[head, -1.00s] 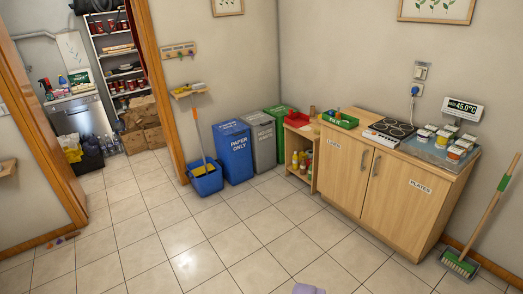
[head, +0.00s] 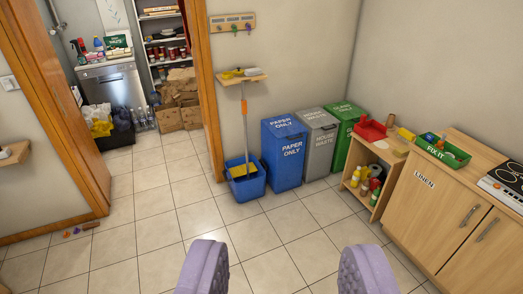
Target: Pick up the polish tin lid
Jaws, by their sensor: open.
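My gripper (head: 284,268) shows at the bottom of the view as two pale purple padded fingers, spread wide apart with nothing between them. Bare tiled floor shows in the gap. I cannot pick out a polish tin lid. Small items lie in the green "FIX IT" tray (head: 430,155) on the wooden counter at the right, too small to name.
Blue (head: 285,155), grey (head: 317,150) and green (head: 345,140) bins line the back wall. A blue bucket (head: 246,186) with a mop stands left of them. A doorway opens at the left; small items lie on the floor near it. The middle floor is clear.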

